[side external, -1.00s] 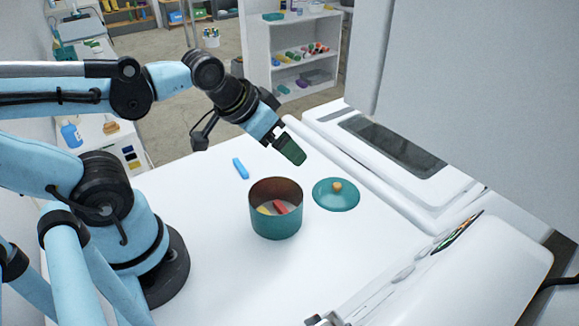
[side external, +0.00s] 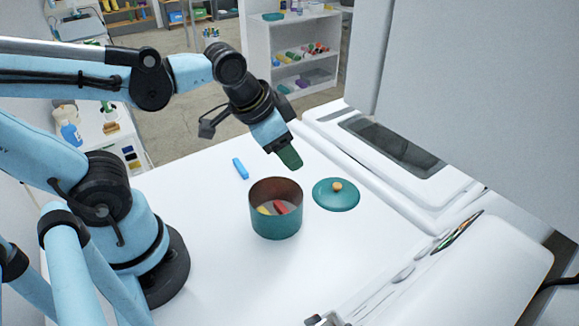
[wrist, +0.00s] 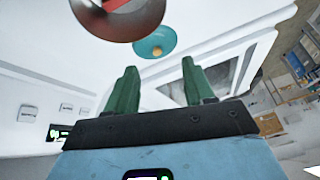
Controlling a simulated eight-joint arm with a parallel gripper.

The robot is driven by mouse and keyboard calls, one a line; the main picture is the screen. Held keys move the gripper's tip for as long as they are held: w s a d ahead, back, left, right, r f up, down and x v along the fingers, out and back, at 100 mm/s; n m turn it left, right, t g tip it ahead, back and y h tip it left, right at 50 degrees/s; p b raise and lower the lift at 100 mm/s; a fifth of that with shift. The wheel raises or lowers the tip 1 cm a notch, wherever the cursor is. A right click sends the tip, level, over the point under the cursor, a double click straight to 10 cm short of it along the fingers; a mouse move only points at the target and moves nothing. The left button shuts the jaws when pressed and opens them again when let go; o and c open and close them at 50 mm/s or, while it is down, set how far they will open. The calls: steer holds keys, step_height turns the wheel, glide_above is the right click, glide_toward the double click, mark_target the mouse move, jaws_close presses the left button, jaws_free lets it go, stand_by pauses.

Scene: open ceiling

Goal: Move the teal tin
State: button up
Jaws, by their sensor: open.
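The teal tin (side external: 277,222) stands upright and uncovered on the white table. A red block (side external: 280,207) and a yellow block (side external: 264,210) lie inside it. Its teal lid (side external: 336,197) with an orange knob lies on the table just right of the tin. My gripper (side external: 289,158) is above the table, behind and above the tin, pointing down and to the right, apart from everything. In the wrist view its two green fingers (wrist: 158,90) are spread with nothing between them. The tin (wrist: 120,29) is cut off at the top there, and the lid (wrist: 155,42) lies beyond the fingers.
A white appliance with a dark panel (side external: 392,146) borders the table at the right. A white machine (side external: 470,262) stands at the front right. The table front of the tin is clear.

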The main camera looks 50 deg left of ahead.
mark_target(277, 177)
steer(key=d+m+g, duration=0.1)
steer(key=m, duration=0.1)
steer(key=d+f+m+g, duration=0.1)
steer(key=d+m, duration=0.1)
steer(key=m, duration=0.1)
steer(key=d+f+m+g, duration=0.1)
steer(key=d+m, duration=0.1)
steer(key=shift+w, duration=0.3)
steer(key=c, duration=0.7)
steer(key=d+m, duration=0.1)
steer(key=m, duration=0.1)
steer(key=d+f+m+g+y, duration=0.1)
steer(key=m, duration=0.1)
steer(key=d+f+m+g, duration=0.1)
steer(key=shift+s+d+m+y, duration=0.25)
steer(key=shift+d+m+y, duration=0.05)
steer(key=shift+d+m, duration=0.1)
jaws_close()
steer(key=shift+m+g+y, duration=0.3)
steer(key=shift+m, duration=0.6)
steer(key=a, duration=0.3)
steer(key=a+f, duration=0.1)
steer(key=a, duration=0.3)
steer(key=a+f, duration=0.1)
steer(key=a, duration=0.3)
steer(key=shift+s+f, duration=0.15)
steer(key=shift+s, duration=0.05)
steer(key=shift+d, duration=0.15)
steer(key=d, duration=1.4)
